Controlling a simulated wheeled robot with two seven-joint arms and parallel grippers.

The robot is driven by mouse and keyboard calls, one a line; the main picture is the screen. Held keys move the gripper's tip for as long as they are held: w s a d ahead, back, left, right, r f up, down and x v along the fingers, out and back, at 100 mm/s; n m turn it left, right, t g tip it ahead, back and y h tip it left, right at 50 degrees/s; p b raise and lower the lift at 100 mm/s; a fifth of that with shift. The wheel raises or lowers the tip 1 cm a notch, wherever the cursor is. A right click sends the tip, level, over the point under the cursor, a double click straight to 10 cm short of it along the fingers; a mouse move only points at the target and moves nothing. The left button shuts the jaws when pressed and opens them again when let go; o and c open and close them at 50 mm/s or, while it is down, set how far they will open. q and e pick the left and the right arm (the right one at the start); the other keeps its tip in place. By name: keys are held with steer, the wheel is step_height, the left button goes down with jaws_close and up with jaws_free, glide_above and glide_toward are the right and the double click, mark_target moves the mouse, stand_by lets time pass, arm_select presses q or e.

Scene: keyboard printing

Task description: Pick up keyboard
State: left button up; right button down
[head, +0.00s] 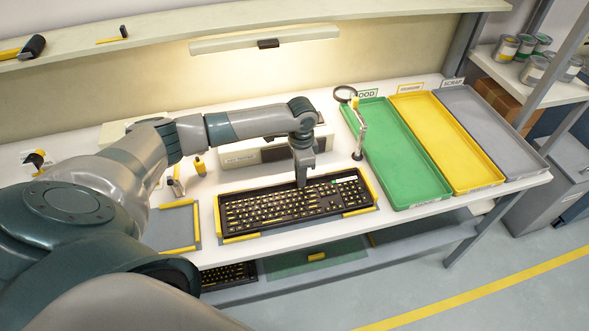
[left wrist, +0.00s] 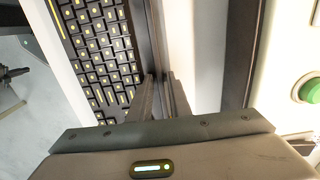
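The black keyboard (head: 270,208) with yellow-marked keys lies on a mat with yellow edge strips at the front of the white bench. My left gripper (head: 301,183) points down at the keyboard's back edge, right of its middle. In the left wrist view the two fingers (left wrist: 160,78) are close together at the dark long rim of the keyboard (left wrist: 100,45). Whether they are clamped on that rim or only beside it cannot be made out. My right gripper is out of view.
Green (head: 405,160), yellow (head: 450,145) and grey (head: 490,130) trays lie to the right. A ring-topped stand (head: 359,135) is between them and the keyboard. A box-like device (head: 255,150) stands behind. An empty mat (head: 170,228) is at left. A shelf hangs above.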

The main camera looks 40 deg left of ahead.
arm_select(q)
jaws_close()
stand_by(1.3)
